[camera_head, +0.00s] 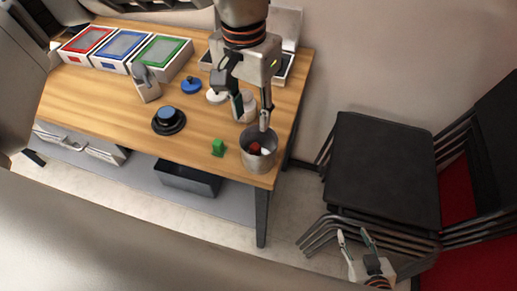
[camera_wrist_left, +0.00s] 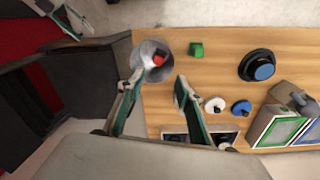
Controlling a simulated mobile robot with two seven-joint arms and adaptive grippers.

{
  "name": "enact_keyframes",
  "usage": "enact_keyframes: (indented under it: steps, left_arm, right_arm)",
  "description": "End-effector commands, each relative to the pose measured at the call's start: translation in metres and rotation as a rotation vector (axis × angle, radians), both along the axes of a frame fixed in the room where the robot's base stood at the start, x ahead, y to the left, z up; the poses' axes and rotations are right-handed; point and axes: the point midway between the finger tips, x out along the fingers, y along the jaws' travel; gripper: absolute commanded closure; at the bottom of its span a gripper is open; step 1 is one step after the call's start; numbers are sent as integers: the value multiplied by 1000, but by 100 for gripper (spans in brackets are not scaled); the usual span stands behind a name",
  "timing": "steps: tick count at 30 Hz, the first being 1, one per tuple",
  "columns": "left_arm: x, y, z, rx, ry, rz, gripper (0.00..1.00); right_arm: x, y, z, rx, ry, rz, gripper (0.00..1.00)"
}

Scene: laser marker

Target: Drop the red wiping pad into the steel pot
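The steel pot (camera_head: 260,166) stands at the table's front right corner, and it also shows in the left wrist view (camera_wrist_left: 143,51). A red piece that looks like the red wiping pad (camera_head: 255,148) lies inside it beside something white; the red also shows in the left wrist view (camera_wrist_left: 158,60). My left gripper (camera_head: 251,112) is open above the table, just behind the pot. Its fingers (camera_wrist_left: 157,92) are spread with nothing held between them. My right gripper (camera_head: 354,240) is open and empty, low in front of the chairs, away from the table.
A blue pad (camera_head: 191,85) and a white pad (camera_head: 217,96) lie on the table. A green block (camera_head: 218,147) sits left of the pot; a black round base with a blue top (camera_head: 168,119) is farther left. Red, blue and green framed trays line the back. Stacked chairs (camera_head: 382,172) stand right.

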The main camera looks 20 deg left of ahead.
Motion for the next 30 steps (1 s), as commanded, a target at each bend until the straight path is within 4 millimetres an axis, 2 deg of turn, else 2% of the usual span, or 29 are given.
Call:
enact_keyframes:
  steps: [4,8,18,22,30]
  left_arm:
    - [0,0,3,0,-2,0,65]
    - [1,0,17,0,-5,1,65]
    - [-2,2,85,0,-5,1,65]
    - [-3,2,104,0,-4,2,65]
    - [-4,3,120,0,1,0,65]
  right_arm:
    - [1,-2,0,-5,-2,1,60]
    - [1,-1,1,-3,-2,1,60]
    - [0,0,1,0,-1,-1,60]
    - [0,0,1,0,-1,0,60]
    - [0,0,1,0,-1,0,60]
